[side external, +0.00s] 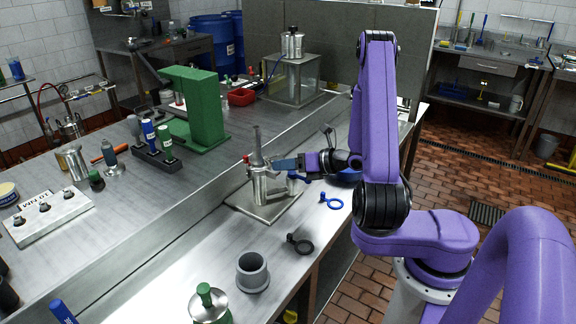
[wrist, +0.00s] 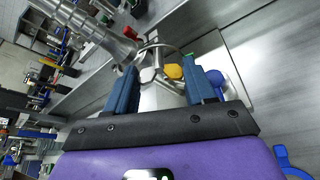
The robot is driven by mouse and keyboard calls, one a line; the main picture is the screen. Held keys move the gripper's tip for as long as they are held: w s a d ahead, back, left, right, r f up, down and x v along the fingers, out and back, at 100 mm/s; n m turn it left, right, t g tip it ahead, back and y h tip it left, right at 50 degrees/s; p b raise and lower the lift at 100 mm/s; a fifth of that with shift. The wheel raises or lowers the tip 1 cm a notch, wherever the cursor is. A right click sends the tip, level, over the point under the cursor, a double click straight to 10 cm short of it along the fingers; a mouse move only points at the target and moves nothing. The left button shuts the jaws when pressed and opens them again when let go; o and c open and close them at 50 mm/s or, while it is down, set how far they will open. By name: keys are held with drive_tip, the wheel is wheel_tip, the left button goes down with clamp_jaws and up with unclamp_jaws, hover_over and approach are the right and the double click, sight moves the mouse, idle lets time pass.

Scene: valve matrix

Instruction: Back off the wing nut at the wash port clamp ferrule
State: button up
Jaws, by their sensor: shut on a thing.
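A steel valve assembly (side external: 261,184) stands upright on a square metal plate (side external: 240,204) on the bench. My gripper (side external: 280,164) reaches it from the right, level with its upper part. In the wrist view my gripper (wrist: 161,72) has its two blue fingers either side of the clamp ferrule (wrist: 148,58), with a yellow wing nut (wrist: 173,71) between the tips. The jaws are shut on the wing nut; the exact contact is hard to see. In the side view the fingers hide the nut.
A red knob (wrist: 105,34) and a blue knob (wrist: 216,78) sit close to the fingers. A blue ring tool (side external: 331,201), a black ring tool (side external: 299,244) and a grey cup (side external: 253,272) lie on the bench in front. A green block stand (side external: 203,110) rises behind.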

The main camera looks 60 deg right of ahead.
drive_tip(key=n+h, duration=0.1)
drive_tip(key=n, duration=0.1)
drive_tip(key=n+h, duration=0.2)
drive_tip(key=n, duration=0.1)
drive_tip(key=n+h, duration=0.2)
drive_tip(key=shift+a+n, duration=0.3)
drive_tip(key=shift+a, duration=0.1)
idle(0.3)
drive_tip(key=shift+h, duration=0.3)
drive_tip(key=o, duration=0.8)
drive_tip(key=shift+c, duration=0.2)
